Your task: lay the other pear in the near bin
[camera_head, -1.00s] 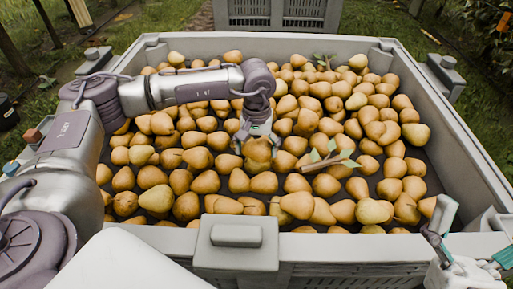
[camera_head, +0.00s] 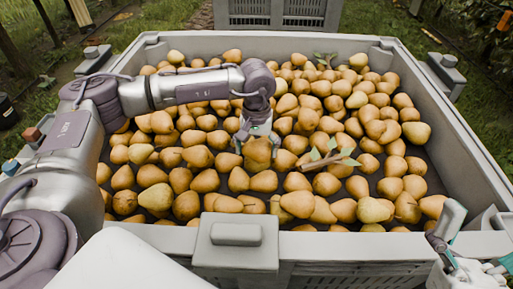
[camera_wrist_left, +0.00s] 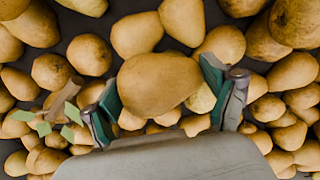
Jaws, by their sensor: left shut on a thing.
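The near bin (camera_head: 340,246) is a large grey crate whose floor is covered with many yellow-brown pears. My left gripper (camera_head: 257,146) reaches down over the middle of the bin, shut on a pear (camera_head: 257,153). In the left wrist view the held pear (camera_wrist_left: 158,84) lies between the two green-padded fingers of my left gripper (camera_wrist_left: 163,95), with other pears close behind it. I cannot tell whether it touches them. My right gripper (camera_head: 447,240) shows only in part at the lower right, near the bin's front rim; its fingers are unclear.
A twig with green leaves (camera_head: 328,161) lies on the pears right of my left gripper, and another leafy twig (camera_head: 323,60) lies near the back wall. A second grey bin (camera_head: 279,13) stands behind on the grass. Dark bare floor shows in gaps between pears.

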